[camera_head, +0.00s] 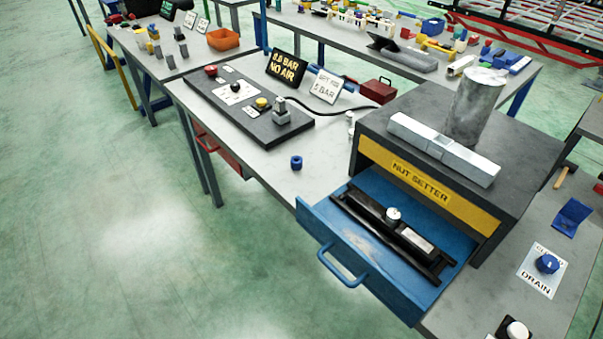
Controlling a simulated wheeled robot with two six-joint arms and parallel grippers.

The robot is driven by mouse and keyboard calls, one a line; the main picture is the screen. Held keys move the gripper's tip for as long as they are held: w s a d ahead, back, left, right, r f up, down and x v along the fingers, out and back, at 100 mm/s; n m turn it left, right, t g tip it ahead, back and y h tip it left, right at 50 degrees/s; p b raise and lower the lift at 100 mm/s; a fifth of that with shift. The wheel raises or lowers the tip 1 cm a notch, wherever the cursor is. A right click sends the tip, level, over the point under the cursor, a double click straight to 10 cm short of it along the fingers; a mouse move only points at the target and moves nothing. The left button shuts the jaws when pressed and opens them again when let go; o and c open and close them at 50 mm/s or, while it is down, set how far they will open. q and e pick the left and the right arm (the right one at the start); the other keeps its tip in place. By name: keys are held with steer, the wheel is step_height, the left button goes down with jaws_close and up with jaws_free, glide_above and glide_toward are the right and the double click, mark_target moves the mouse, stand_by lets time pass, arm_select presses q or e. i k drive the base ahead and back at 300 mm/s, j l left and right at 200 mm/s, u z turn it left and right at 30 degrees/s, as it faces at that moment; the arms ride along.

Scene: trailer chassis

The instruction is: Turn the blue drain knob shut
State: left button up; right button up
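The blue drain knob (547,264) sits on a white label plate (541,276) marked DRAIN, on the bench top at the lower right. The upper line of the plate's text is partly covered by the knob and hard to read. The knob's exact turn angle is too small to tell. Neither of my grippers shows in the head view.
A grey cabinet (527,150) labelled NUT SETTER stands left of the knob, with its blue drawer (345,255) pulled open. A blue angled block (572,217) lies behind the knob. A white-topped button (516,330) is in front.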

mark_target(548, 263)
steer(key=z, duration=1.65)
